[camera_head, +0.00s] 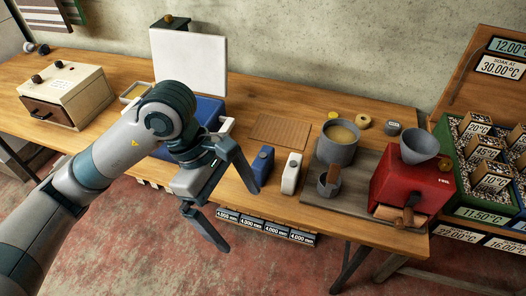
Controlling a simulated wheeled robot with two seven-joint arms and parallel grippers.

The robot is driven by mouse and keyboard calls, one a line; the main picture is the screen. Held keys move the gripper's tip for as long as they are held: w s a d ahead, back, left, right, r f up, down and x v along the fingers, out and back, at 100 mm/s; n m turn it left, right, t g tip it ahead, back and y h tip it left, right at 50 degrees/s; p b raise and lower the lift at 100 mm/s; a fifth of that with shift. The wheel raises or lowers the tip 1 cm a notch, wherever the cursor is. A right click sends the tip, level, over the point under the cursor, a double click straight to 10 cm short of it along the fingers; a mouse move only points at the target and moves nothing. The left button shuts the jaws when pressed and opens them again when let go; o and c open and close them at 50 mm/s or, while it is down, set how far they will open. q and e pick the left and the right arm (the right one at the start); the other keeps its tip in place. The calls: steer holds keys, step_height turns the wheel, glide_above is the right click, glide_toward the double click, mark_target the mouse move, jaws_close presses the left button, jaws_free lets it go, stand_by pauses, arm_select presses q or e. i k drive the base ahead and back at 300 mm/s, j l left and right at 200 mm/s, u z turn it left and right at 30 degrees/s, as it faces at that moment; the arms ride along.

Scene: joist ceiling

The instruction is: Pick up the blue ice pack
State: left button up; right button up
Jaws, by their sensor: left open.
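The blue ice pack (263,164), a small upright block with a dark cap, stands on the wooden table (262,205) near its front edge. A white pack of similar shape (291,174) stands just to its right. My left gripper (241,222) is open and empty, to the left of and nearer than the blue pack. Its upper finger overlaps the blue pack's left edge in the picture; I cannot tell whether they touch. My right gripper is not in view.
A blue cooler (207,109) with a raised white lid (190,62) stands behind my left arm. A slatted mat (279,131) lies behind the packs.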

mark_target(262, 166)
steer(key=i, duration=0.85)
